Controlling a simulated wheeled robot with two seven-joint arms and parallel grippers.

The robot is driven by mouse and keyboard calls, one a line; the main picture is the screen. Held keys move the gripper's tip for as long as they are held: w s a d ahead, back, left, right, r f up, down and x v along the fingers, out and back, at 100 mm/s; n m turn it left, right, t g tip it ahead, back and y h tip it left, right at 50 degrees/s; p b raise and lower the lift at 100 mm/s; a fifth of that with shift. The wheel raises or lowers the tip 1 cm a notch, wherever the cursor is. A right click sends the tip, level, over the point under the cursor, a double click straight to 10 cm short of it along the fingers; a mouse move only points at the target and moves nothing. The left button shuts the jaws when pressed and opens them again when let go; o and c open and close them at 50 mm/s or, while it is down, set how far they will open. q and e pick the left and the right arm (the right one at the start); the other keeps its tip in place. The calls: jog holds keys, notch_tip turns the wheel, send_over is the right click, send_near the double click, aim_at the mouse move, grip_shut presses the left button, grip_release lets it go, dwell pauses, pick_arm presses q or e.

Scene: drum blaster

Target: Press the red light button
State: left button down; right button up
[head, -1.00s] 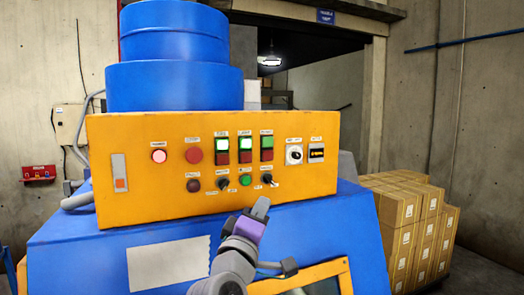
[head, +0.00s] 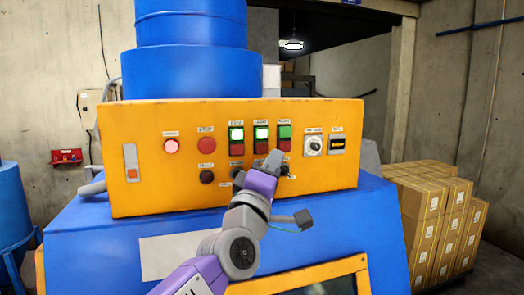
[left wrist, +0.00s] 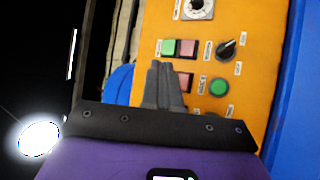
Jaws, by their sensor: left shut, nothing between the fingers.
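In the left wrist view the panel is turned sideways, and a red button (left wrist: 186,80) shows beside my fingers, partly hidden. My left gripper (head: 273,160) is shut and empty, its tips just below and right of the middle pair in the head view. I cannot tell whether they touch the panel. My right gripper is not in view.
Neighbouring controls include the right-hand green and red pair (head: 284,138), a white dial (head: 313,146) and a round red button (head: 206,145). My gripper hides some lower knobs. Stacked cartons (head: 430,205) stand to the right, and a blue drum (head: 10,205) at the left.

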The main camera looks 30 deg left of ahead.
aim_at(262, 148)
pick_arm(q)
jog(key=shift+w+a+b, duration=0.65)
jog(key=shift+w+a, duration=1.3)
jog(key=shift+a, duration=0.25)
jog(key=shift+a, duration=0.1)
dwell(0.4)
jog(key=shift+w+a, duration=0.25)
jog(key=shift+w, duration=0.05)
jog(key=shift+w+a+b, duration=0.25)
jog(key=shift+a+b, duration=0.05)
jog(key=shift+b, duration=0.1)
dwell(0.8)
jog(key=shift+d, duration=0.1)
jog(key=shift+s+d, duration=0.55)
jog(key=shift+s, duration=0.05)
jog(key=shift+p, duration=0.3)
